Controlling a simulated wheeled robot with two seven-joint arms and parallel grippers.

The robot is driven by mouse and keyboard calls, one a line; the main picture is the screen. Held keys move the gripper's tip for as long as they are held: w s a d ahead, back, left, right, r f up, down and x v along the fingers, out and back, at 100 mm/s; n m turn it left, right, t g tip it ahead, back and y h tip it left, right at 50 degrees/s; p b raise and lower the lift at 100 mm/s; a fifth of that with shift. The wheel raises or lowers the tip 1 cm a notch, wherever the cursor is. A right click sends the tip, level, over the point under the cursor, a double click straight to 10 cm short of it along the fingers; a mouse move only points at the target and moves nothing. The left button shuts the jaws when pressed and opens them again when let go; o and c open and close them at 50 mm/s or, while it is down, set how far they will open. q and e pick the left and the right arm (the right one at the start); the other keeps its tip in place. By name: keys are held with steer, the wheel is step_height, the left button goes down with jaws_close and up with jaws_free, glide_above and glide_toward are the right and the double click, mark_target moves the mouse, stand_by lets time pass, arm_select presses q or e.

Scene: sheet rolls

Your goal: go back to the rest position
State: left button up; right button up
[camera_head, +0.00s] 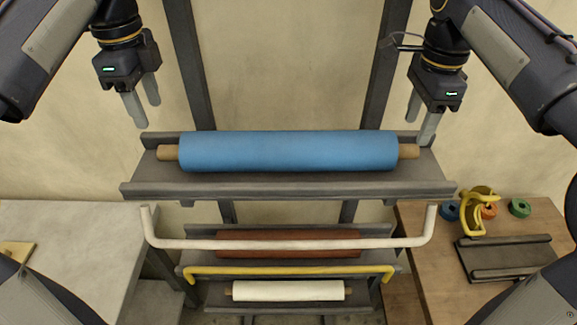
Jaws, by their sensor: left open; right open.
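A blue sheet roll (288,151) with brown core ends lies across the top shelf (290,191) of a dark rack. My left gripper (147,108) hangs open above the left end of that shelf, fingers pointing down, apart from the roll. My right gripper (421,122) hangs open near the roll's right core end. Its fingertips overlap the shelf's right end in the picture, and I cannot tell whether they touch anything. Both grippers are empty.
Below are a white bar (290,244), a reddish-brown roll (288,238), a yellow bar (288,270) and a white roll (288,291). A grey table (70,235) stands left. A wooden table (425,255) at right holds a yellow tape dispenser (478,211), tape rolls and a dark tray (508,258).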

steer(key=shift+d+f, duration=0.1)
stand_by(0.3)
